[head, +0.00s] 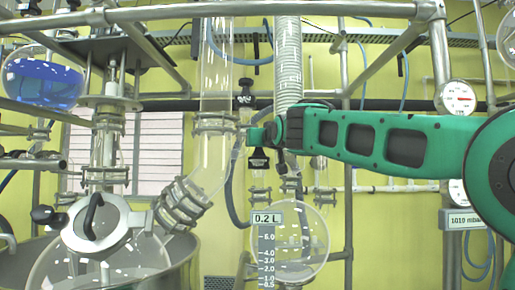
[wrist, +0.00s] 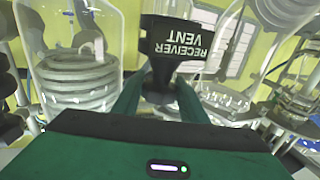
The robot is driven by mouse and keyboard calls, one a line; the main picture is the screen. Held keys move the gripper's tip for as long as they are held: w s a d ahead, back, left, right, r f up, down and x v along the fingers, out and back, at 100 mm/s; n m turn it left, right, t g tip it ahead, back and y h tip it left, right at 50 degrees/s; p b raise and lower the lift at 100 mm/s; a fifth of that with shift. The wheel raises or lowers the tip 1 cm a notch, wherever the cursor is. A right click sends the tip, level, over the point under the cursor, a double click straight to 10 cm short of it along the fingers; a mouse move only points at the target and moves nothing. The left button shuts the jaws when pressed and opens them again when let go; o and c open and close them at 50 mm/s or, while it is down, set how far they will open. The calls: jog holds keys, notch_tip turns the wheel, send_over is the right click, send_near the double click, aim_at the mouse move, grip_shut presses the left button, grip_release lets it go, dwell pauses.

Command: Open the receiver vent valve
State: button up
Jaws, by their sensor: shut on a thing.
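The receiver vent valve has a black handle (wrist: 163,75) with a tag (wrist: 180,40) reading "RECEIVER VENT", upside down in the wrist view. In the head view a small black part (head: 258,160) hangs just under my gripper and seems to be the same valve. My gripper (head: 258,136) reaches in from the right among the glassware. In the wrist view its two green fingers (wrist: 160,92) stand on either side of the narrow black stem, shut on it. The fingertips are partly hidden behind the handle, and the valve's inner position cannot be seen.
A round glass receiver (head: 310,245) hangs below, with a 0.2 L scale (head: 266,250) in front. Metal rails (head: 270,9) cross above.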

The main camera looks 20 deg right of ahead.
jog(key=shift+n+g+y, duration=0.3)
jog(key=shift+n+y, duration=1.2)
jog(key=shift+y, duration=0.9)
jog(key=o, duration=0.8)
jog(key=shift+h, duration=0.3)
